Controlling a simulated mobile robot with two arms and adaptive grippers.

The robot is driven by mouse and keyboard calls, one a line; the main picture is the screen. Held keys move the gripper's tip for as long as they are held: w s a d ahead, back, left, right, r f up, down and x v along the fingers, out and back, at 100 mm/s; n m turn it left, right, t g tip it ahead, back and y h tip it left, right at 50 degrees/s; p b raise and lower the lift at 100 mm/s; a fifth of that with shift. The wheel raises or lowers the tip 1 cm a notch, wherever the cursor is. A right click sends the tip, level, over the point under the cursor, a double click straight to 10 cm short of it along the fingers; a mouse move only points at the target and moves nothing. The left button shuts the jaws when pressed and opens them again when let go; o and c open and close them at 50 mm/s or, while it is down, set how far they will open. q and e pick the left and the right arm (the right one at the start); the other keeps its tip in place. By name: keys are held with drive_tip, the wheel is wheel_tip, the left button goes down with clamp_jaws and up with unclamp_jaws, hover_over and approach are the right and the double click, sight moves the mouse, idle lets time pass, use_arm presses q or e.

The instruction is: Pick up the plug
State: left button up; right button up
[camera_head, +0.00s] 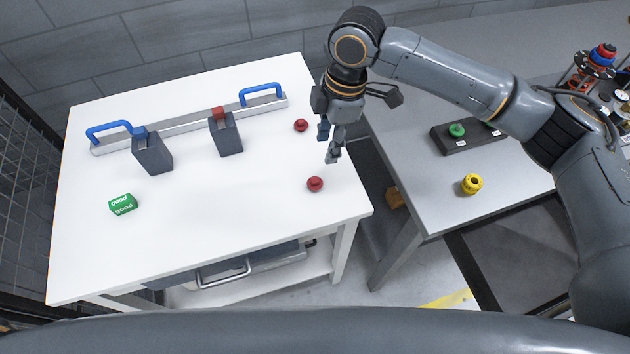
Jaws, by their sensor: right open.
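Two small round red plugs lie on the white table (240,190) near its right side. One plug (301,125) is farther back, and the other plug (315,184) is closer to the right front corner. My right gripper (332,150) points downward over the table's right edge. In the picture it is between the two plugs and a little to their right. It is open, holds nothing, and appears apart from both. My left gripper is out of view.
A metal bar fixture (185,127) with blue handles and two dark blocks stands at the back of the table. A green "good" block (122,204) sits at left. A grey side table (430,190) holds a yellow part (471,184) and a dark tray (452,142). The table's front middle is clear.

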drive_tip(key=p, duration=0.1)
hover_over(315, 180)
drive_tip(key=d, duration=0.1)
wheel_tip(315, 180, down, 8)
drive_tip(key=shift+s+d+r, duration=0.1)
drive_tip(key=shift+d+r, duration=0.05)
drive_tip(key=shift+r, duration=0.1)
drive_tip(key=f+p, duration=0.1)
drive_tip(key=f, duration=0.1)
drive_tip(key=a+f+p, duration=0.1)
drive_tip(key=f, duration=0.1)
drive_tip(key=shift+w, duration=0.2)
drive_tip(key=shift+a+f, duration=0.1)
drive_tip(key=shift+f, duration=0.45)
drive_tip(key=c, duration=0.9)
